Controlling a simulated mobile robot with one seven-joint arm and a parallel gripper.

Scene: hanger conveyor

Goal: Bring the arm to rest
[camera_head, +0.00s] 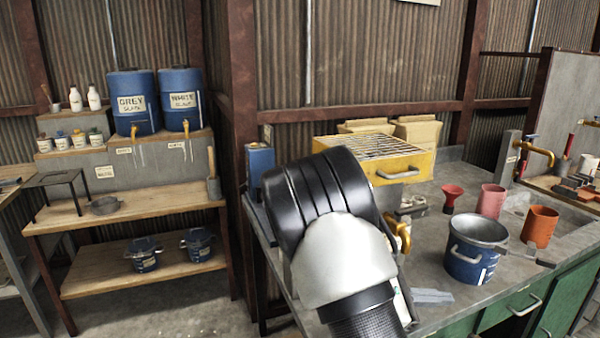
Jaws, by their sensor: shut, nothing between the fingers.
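My arm shows in the head view as a black, ribbed link (320,185) with a silver-grey joint (342,262) and a dark textured section below it. It rises from the bottom edge in front of the workbench (425,265), covering part of its left side. My gripper cannot be seen; it is hidden behind the arm or outside the picture.
A blue bucket (470,262), orange cup (540,227), pink cup (490,201) and red funnel-shaped cup (452,197) stand on the bench right of my arm. A yellow rack-topped box (385,170) is behind. Wooden shelves (130,205) with blue drums (133,102) stand left.

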